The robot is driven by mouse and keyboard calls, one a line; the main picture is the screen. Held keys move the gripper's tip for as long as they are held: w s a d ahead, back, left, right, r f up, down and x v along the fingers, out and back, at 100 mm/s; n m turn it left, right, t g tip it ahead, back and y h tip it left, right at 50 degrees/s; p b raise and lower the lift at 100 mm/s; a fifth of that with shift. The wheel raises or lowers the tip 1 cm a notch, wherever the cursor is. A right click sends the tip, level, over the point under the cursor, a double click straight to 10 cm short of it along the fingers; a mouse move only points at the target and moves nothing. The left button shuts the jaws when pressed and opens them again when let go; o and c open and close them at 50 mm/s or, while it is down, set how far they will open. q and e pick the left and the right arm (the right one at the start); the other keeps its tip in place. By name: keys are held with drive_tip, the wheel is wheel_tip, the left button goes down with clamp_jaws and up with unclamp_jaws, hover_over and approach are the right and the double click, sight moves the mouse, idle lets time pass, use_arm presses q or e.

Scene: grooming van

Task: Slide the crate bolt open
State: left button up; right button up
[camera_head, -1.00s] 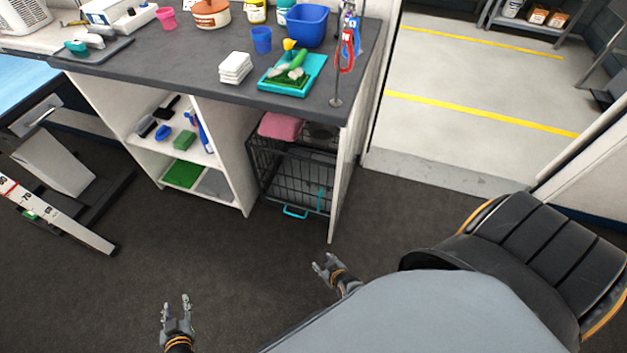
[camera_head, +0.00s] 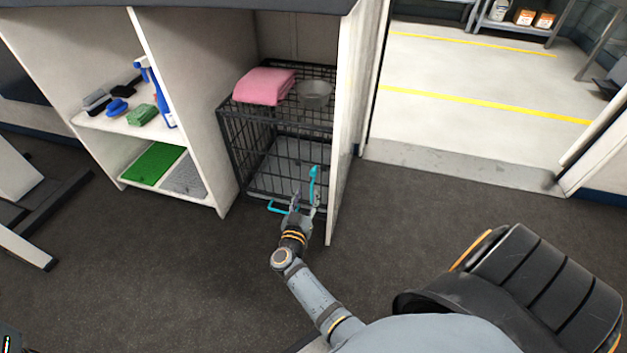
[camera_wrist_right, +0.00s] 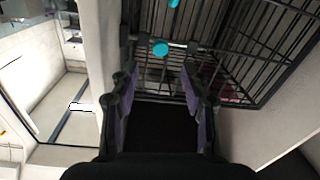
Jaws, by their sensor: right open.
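A black wire crate (camera_head: 247,160) stands in the open bay under the counter, its barred front facing me. A turquoise bolt piece (camera_head: 314,180) sits upright at the right of the crate front, and a turquoise handle (camera_head: 275,208) is low on the front. My right gripper (camera_head: 304,204) is open, close in front of the crate's lower front, fingers pointing at it and partly covering the turquoise parts. In the right wrist view, a round turquoise knob (camera_wrist_right: 160,48) lies just beyond and between the open fingers (camera_wrist_right: 158,85), apparently not gripped.
A folded pink towel (camera_head: 264,86) and a grey bowl (camera_head: 315,93) rest on the crate. A white panel (camera_head: 354,130) stands close to the right of my gripper. White shelves (camera_head: 205,165) with brushes stand left. Dark floor (camera_head: 170,270) in front is clear.

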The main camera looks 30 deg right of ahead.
sight(313, 175)
drive_tip(key=b+x, duration=0.5)
drive_tip(key=x, duration=0.4)
drive_tip(key=shift+w+d+f, duration=0.2)
drive_tip(key=shift+w, duration=0.05)
drive_tip(key=shift+w+d+r+b, duration=0.15)
drive_tip(key=shift+w+d+b, duration=0.1)
drive_tip(key=shift+d+b, duration=0.05)
clamp_jaws()
